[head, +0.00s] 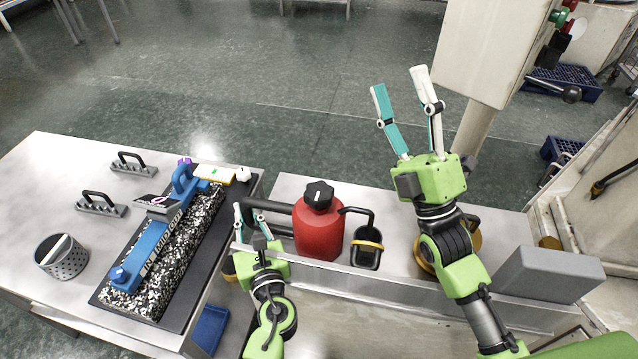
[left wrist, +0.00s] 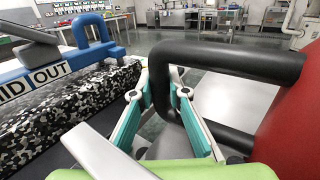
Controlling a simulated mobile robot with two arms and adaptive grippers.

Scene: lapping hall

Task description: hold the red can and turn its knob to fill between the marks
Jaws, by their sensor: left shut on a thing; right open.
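The red can (head: 317,236) stands upright on the metal bench, with a black knob (head: 319,192) on top. Its black handle (head: 268,204) reaches out to the left and its black spout (head: 358,210) to the right. A small dark cup (head: 366,261) with an orange band stands below the spout; I cannot make out marks or a liquid level. My left gripper (head: 250,222) is shut on the handle; in the left wrist view the handle (left wrist: 235,58) passes between its fingers. My right gripper (head: 399,79) is open and empty, raised right of the can, away from the knob.
A blue straightedge (head: 150,245) lies on a speckled block on the left table, beside black-handled tools (head: 100,207) and a perforated cup (head: 62,258). A grey block (head: 548,274) sits at the bench's right end. A beige cabinet (head: 490,50) stands behind my right gripper.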

